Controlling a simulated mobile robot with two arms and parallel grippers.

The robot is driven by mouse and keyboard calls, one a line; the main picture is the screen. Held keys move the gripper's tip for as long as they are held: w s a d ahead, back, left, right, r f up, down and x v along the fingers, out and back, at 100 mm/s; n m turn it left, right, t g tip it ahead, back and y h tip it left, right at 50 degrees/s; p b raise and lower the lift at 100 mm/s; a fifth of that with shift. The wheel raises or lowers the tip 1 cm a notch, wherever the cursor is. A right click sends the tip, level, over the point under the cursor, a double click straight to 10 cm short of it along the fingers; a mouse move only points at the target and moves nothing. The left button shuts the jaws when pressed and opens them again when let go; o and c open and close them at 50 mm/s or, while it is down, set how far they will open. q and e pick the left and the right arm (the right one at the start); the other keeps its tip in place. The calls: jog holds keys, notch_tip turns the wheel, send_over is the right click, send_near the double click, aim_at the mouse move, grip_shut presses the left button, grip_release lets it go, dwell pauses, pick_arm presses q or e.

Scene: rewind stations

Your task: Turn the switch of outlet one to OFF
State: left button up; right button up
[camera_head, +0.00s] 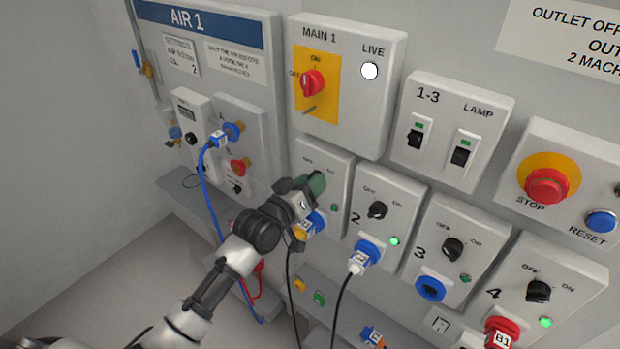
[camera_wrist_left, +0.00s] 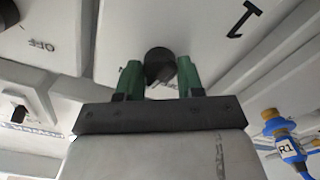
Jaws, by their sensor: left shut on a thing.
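Outlet one (camera_head: 338,165) is the leftmost grey box in the row under the main switch. My left gripper (camera_head: 314,184) is at its front and hides its switch in the head view. In the left wrist view the round black switch of outlet one (camera_wrist_left: 159,65) sits between the two green fingertips, and the gripper is shut on it. Which way the switch points is unclear. A green lamp (camera_head: 334,207) is on outlet one. My right gripper is not in view.
Outlet two (camera_head: 377,188), outlet three (camera_head: 431,212) and outlet four (camera_head: 575,276) stand to the right with black knobs. A blue plug (camera_head: 316,221) is just below my gripper, with a black cable hanging. The red stop button (camera_head: 545,184) is at the right.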

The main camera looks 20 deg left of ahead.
pick_arm(q)
jog(key=shift+n+p, duration=1.65)
jog(key=shift+n, duration=4.35)
jog(key=o, duration=0.9)
jog(key=b+v, duration=0.2)
jog(key=v, duration=0.8)
jog(key=shift+s+a, duration=0.15)
jog(key=shift+s, duration=0.2)
